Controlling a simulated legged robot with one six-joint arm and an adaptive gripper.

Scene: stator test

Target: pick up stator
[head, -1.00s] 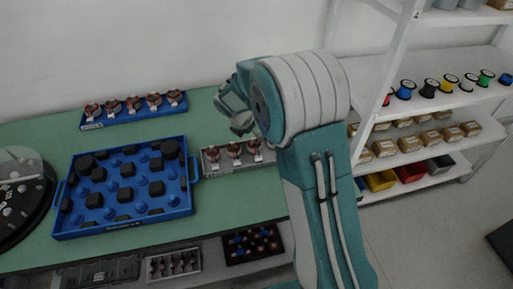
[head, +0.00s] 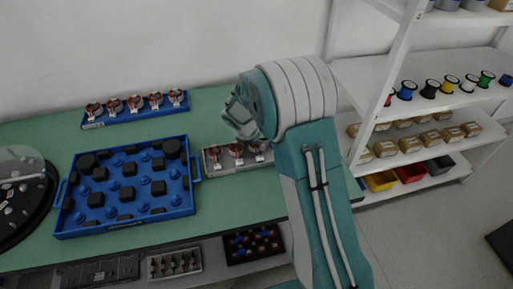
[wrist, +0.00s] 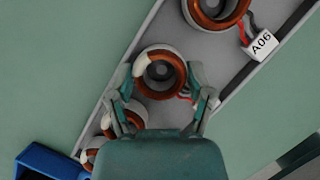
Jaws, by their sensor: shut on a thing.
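A stator (wrist: 160,52) with a copper-coloured winding ring and a pale patch sits between the two fingers of my gripper (wrist: 160,76) in the wrist view. The fingers are closed on it from both sides. It shows over a grey tray (wrist: 213,62); I cannot tell whether it touches the tray. Another stator (wrist: 212,12), with a tag reading A06, is in the tray above it, and more are partly hidden below left.
A large blue tray (head: 70,232) with black and blue parts stands left of the grey tray. A narrow blue tray (head: 104,122) with several stators lies at the back. White shelves (head: 420,104) with spools and boxes stand at the right.

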